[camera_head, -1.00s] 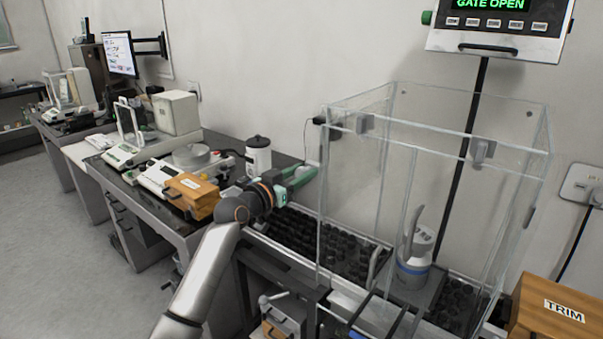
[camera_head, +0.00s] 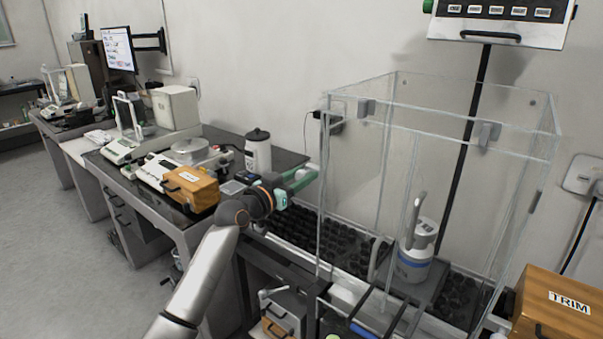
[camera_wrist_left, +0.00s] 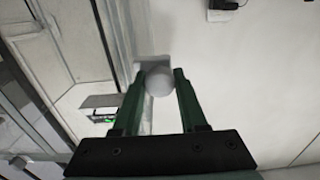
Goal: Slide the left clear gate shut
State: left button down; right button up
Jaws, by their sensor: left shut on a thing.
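The clear enclosure (camera_head: 450,140) stands at the right in the head view. Its left clear gate cannot be told apart for certain from the other clear panels. My left gripper (camera_head: 314,172), with green fingers, is at the enclosure's left side. In the left wrist view my left gripper (camera_wrist_left: 160,78) is shut on a round grey knob (camera_wrist_left: 158,82), with one finger on each side. The knob sits beside a clear framed panel (camera_wrist_left: 60,40). The fingertips and knob are hard to make out in the head view. My right gripper is not in view.
A grey and white device (camera_head: 415,255) with a blue band stands inside the enclosure. A wooden TRIM box (camera_head: 555,310) is at the lower right. A white canister (camera_head: 258,152) and a wooden box (camera_head: 190,190) stand on the table left of my gripper.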

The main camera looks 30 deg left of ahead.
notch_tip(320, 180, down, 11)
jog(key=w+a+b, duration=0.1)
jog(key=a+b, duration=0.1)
jog(key=b, duration=1.2)
pick_arm(q)
notch_tip(320, 180, down, 22)
jog(key=shift+r+b, duration=0.2)
jog(key=shift+b, duration=0.1)
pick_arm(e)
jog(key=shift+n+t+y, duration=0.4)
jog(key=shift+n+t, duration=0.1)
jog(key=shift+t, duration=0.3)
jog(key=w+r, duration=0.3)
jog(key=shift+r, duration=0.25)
pick_arm(q)
jog(key=shift+f, duration=0.1)
jog(key=c, duration=0.8)
grip_release()
jog(key=shift+o, duration=0.2)
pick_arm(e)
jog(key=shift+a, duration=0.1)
